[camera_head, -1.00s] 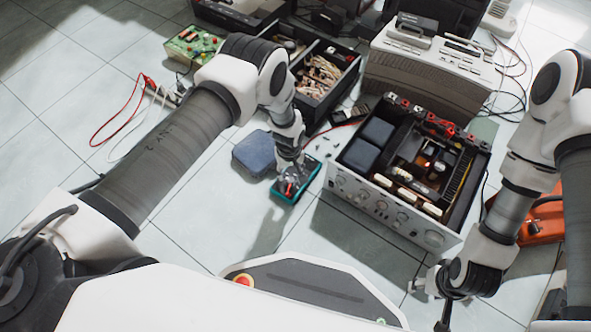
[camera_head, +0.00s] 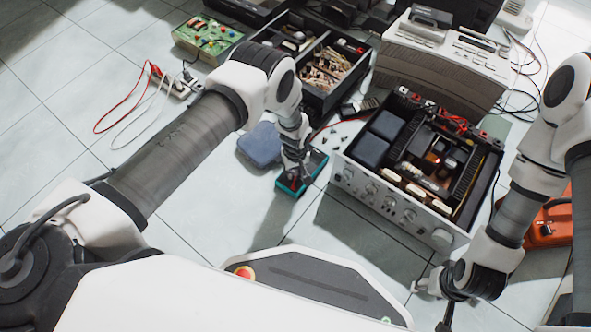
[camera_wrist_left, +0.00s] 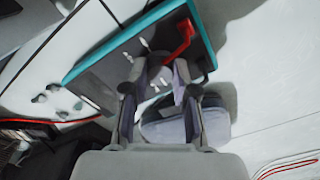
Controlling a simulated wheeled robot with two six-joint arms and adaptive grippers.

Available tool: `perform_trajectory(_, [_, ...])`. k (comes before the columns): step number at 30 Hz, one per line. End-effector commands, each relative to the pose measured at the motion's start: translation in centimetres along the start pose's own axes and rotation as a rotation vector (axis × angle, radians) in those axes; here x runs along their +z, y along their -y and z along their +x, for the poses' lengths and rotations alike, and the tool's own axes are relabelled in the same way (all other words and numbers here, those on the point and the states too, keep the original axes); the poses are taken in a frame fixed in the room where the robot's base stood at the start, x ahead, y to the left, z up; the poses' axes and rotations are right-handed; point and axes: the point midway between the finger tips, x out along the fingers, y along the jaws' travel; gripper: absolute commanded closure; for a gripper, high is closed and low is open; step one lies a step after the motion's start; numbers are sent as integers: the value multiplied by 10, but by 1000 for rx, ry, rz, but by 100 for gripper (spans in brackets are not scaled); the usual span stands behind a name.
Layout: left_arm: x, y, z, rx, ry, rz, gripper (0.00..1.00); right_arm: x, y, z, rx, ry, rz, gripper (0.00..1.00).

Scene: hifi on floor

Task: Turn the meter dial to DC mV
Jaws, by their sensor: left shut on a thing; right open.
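The meter (camera_head: 318,163) is a small dark device with a teal edge, lying on the tiled floor left of the open amplifier. In the left wrist view the meter (camera_wrist_left: 98,73) shows its dark face with white marks, teal rim and a red lead plug. My left gripper (camera_head: 290,184) is over the meter, its fingers (camera_wrist_left: 160,85) shut on the dial, which is mostly hidden between them. The dial's setting cannot be read. My right gripper (camera_head: 446,312) is open and empty at the bottom right, over the floor, away from the meter.
The open amplifier (camera_head: 395,205) stands right of the meter. A blue-grey pouch (camera_head: 260,145) lies close on its left. Behind are black parts boxes (camera_head: 322,98), a green circuit board (camera_head: 205,40) and a beige device (camera_head: 430,75). An orange case (camera_head: 548,228) is at right. Floor at left is mostly clear.

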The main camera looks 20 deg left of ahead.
Motion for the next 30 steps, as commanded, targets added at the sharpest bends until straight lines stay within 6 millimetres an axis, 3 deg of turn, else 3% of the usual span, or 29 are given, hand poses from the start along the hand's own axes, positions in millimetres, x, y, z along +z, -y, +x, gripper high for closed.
perform_trajectory(11, [0, 0, 0, 0, 0, 141, 100, 0, 0, -1, 0, 0, 0, 47])
perform_trajectory(30, [0, 0, 0, 0, 0, 720, 100, 0, 0, -7, 0, 1, -2, 47])
